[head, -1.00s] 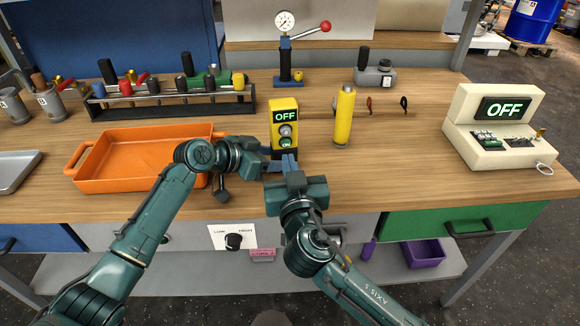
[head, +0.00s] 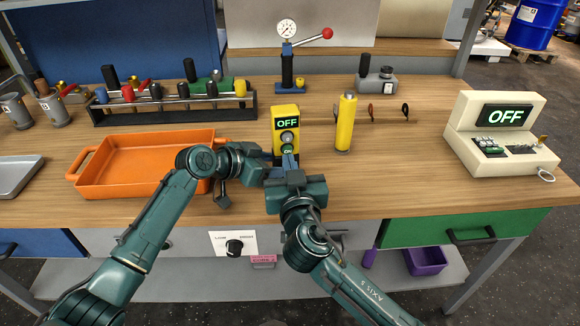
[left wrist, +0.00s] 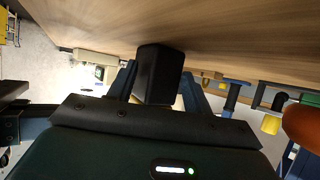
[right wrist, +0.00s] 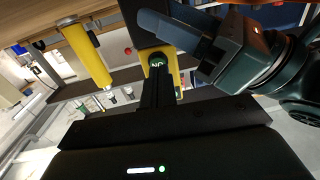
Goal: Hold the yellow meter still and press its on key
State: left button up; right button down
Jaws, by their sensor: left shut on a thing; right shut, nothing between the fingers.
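The yellow meter (head: 286,118) stands upright on the workbench, its screen reading OFF, with a round knob below the screen and a green ON key (head: 288,150) under the knob. My left gripper (head: 270,168) is shut on the meter's dark lower part, which shows between the fingers in the left wrist view (left wrist: 157,75). My right gripper (head: 291,163) is shut and empty, its fingertips right at the ON key. In the right wrist view the fingertips (right wrist: 158,72) cover part of the green key; I cannot tell whether they touch it.
A yellow cylinder (head: 345,123) stands just right of the meter. An orange tray (head: 140,185) lies to the left, behind my left arm. A tool rack (head: 175,111) and a gauge press (head: 287,70) stand behind. A cream console (head: 505,130) reading OFF is at right.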

jog(key=shift+w+a, duration=0.1)
jog(key=shift+w, duration=0.85)
jog(key=shift+s, duration=0.15)
jog(key=shift+s+d, duration=0.15)
jog(key=shift+s, duration=1.3)
jog(key=shift+s+d, duration=0.15)
jog(key=shift+s, duration=1.3)
pick_arm(q)
jog(key=o, duration=1)
jog(key=shift+o, duration=0.2)
